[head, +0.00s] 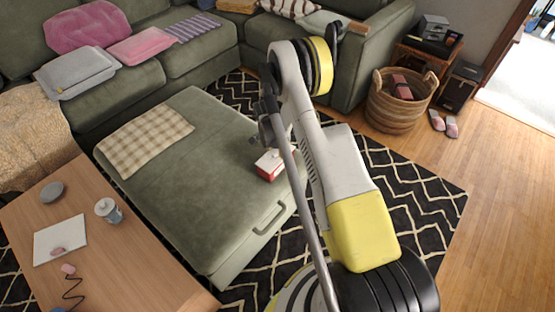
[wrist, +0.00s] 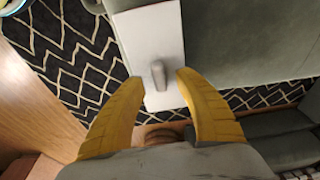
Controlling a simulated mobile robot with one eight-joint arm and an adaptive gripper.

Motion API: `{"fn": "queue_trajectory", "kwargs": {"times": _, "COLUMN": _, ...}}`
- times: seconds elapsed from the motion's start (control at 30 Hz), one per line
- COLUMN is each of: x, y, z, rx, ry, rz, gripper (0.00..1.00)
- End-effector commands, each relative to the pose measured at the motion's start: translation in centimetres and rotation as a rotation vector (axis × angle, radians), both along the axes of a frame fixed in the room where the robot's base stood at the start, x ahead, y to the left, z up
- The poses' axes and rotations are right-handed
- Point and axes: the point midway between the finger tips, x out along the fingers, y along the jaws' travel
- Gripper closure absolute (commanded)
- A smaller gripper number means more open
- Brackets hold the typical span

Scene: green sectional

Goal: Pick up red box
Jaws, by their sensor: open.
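The red box (head: 269,168) has red sides and a pale top. It sits on the green ottoman near its right edge, partly behind my arm in the head view. My gripper (wrist: 158,77) is open, with its two yellow fingers spread.
The ottoman (head: 200,190) has a checked cloth (head: 146,140) on its left part. A wooden table (head: 120,270) with a jar (head: 109,210) stands at lower left. A green sofa (head: 198,67) lies behind. A wicker basket (head: 398,108) stands at right, with open wooden floor beyond.

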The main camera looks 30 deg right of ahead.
Motion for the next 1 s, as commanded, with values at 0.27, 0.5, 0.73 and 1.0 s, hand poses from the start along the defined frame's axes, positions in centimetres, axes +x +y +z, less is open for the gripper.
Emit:
{"fn": "queue_trajectory", "kwargs": {"times": 0.27, "x": 0.0, "y": 0.0, "z": 0.0, "rx": 0.0, "ry": 0.0, "rz": 0.0, "gripper": 0.6}}
{"fn": "queue_trajectory", "kwargs": {"times": 0.5, "x": 0.0, "y": 0.0, "z": -0.4, "rx": 0.0, "ry": 0.0, "rz": 0.0, "gripper": 0.6}}
{"fn": "queue_trajectory", "kwargs": {"times": 0.73, "x": 0.0, "y": 0.0, "z": -0.9, "rx": 0.0, "ry": 0.0, "rz": 0.0, "gripper": 0.6}}
{"fn": "queue_trajectory", "kwargs": {"times": 1.0, "x": 0.0, "y": 0.0, "z": -1.4, "rx": 0.0, "ry": 0.0, "rz": 0.0, "gripper": 0.6}}
